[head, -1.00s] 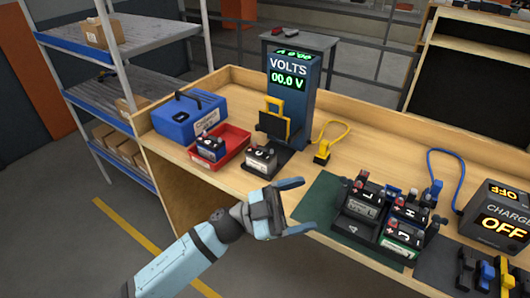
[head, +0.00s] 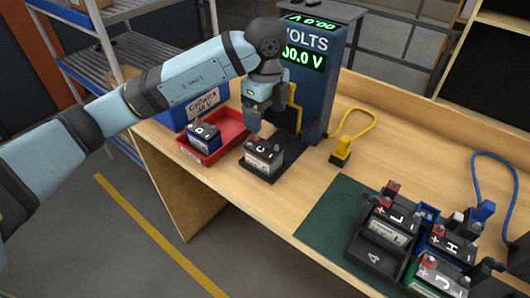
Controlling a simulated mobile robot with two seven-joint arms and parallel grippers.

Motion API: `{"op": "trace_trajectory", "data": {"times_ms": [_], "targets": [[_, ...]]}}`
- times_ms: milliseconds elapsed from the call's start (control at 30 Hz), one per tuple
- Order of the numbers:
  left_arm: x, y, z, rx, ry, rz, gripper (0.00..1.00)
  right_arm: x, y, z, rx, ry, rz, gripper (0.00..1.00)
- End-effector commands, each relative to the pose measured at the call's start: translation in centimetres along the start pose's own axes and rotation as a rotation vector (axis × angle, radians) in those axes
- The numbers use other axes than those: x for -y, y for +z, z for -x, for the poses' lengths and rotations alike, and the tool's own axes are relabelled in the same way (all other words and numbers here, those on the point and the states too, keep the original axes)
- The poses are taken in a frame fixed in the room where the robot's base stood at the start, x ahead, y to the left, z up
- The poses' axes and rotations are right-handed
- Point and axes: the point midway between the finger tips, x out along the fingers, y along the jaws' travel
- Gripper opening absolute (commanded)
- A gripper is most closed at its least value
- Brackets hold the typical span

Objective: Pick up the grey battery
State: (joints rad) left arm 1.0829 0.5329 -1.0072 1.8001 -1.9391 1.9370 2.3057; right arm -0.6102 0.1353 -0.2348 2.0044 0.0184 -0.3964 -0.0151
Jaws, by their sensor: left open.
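A dark grey battery (head: 264,158) marked C, with a pale label on its front, sits upright on a black pad (head: 283,163) in front of the voltmeter. My left gripper (head: 262,112) is open and points down just above and behind this battery, apart from it as far as I can see. Its fingers partly cover the yellow-edged part of the tester. Another dark battery (head: 394,224) marked L stands in the black tray on the green mat. My right gripper is not in view.
The voltmeter (head: 310,75) stands close behind my left gripper. A red tray (head: 208,153) holds a blue battery (head: 203,137) marked D. A blue case (head: 180,117) is behind it. A yellow cable (head: 352,137) lies right; several batteries stand on the green mat (head: 327,214).

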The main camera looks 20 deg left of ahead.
Motion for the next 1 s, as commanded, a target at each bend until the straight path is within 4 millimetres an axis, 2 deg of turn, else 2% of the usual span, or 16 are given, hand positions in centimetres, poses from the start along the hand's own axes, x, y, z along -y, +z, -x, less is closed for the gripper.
{"op": "trace_trajectory", "data": {"times_ms": [100,300,633,900,1000], "targets": [[-0.1,-0.1,-2.5,-0.002,0.007,-0.002,0.83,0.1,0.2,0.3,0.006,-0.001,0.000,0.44],[-0.1,-0.1,-6.1,-0.005,0.004,-0.003,0.83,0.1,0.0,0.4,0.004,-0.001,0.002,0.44],[-0.2,-0.1,-8.4,-0.005,0.004,-0.005,0.83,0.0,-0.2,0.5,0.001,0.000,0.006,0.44],[-0.3,0.0,-12.2,-0.006,0.003,-0.005,0.83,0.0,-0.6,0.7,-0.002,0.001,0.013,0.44],[-0.3,0.0,-12.8,-0.006,0.002,-0.006,0.83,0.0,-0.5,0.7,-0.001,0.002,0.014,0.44]]}}
